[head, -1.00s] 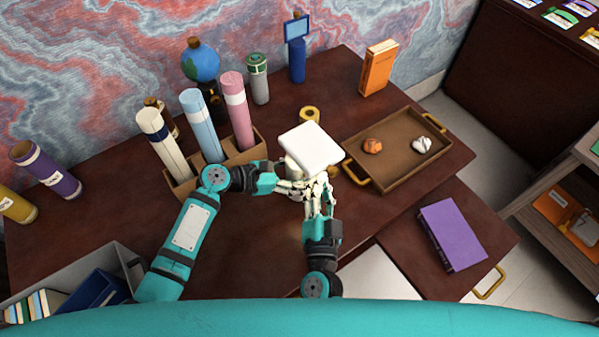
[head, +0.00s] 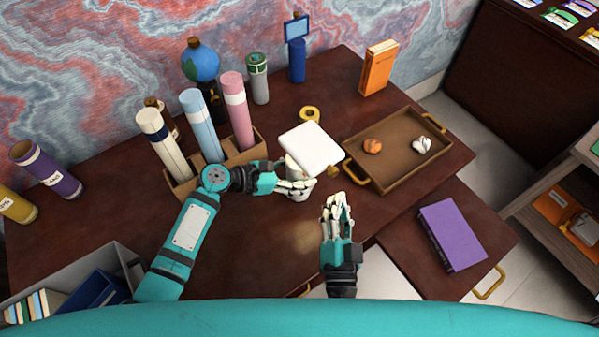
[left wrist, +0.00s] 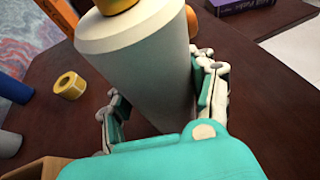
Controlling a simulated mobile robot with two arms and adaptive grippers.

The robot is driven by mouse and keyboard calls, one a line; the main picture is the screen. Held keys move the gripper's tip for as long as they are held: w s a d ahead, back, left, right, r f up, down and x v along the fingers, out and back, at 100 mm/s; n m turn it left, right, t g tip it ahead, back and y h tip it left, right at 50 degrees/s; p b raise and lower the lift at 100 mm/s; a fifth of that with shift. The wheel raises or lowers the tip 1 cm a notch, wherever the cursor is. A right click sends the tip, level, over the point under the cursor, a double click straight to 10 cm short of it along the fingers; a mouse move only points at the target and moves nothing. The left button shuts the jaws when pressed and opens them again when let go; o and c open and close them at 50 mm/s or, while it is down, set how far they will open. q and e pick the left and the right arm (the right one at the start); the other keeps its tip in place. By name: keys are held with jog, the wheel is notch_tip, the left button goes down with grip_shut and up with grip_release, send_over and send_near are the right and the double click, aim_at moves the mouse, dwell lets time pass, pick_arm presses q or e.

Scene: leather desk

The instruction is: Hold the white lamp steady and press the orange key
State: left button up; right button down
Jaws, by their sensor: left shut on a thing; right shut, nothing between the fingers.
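The white lamp (head: 311,146) stands on the desk, its square white head on top. My left gripper (head: 299,187) is shut on its pale body. In the left wrist view the lamp body (left wrist: 150,70) sits between the two fingers. A small orange piece, seemingly the orange key (head: 334,171), shows at the right of the lamp below its head; an orange part (left wrist: 192,20) also shows beside the body in the left wrist view. My right gripper (head: 337,200) is shut and empty, in front and to the right of the lamp, apart from it.
A brown tray (head: 396,172) with an orange and a white stone lies to the right. A holder (head: 250,155) with tall tubes stands at the left. A yellow tape roll (head: 309,114) lies behind the lamp.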

pick_arm(q)
jog(key=o, duration=1.7)
jog(key=v, duration=1.2)
jog(key=shift+f, duration=0.1)
